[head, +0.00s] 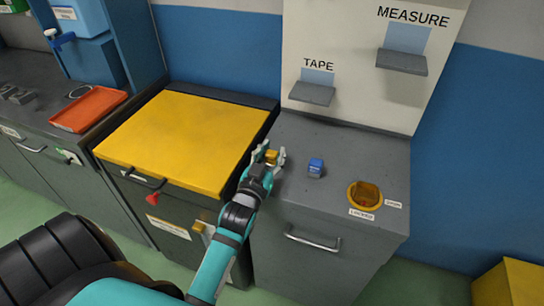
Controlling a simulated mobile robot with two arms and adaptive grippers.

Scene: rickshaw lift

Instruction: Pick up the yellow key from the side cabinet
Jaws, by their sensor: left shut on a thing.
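The small yellow key (271,156) is between the fingers of my left gripper (270,154). The gripper is shut on it, and the fingers hide part of it. Hand and key are over the left part of the grey side cabinet's top (340,160). I cannot tell whether the key touches the top. A blue key-like block (316,168) stands on the cabinet to the right of the gripper, apart from it. My right gripper is not in view.
A round yellow lock (365,194) with labels sits at the cabinet's right. A white board (350,55) with two small grey shelves marked TAPE and MEASURE rises behind. A yellow-topped cabinet (185,135) stands left, then an orange tray (88,108) on a dark counter.

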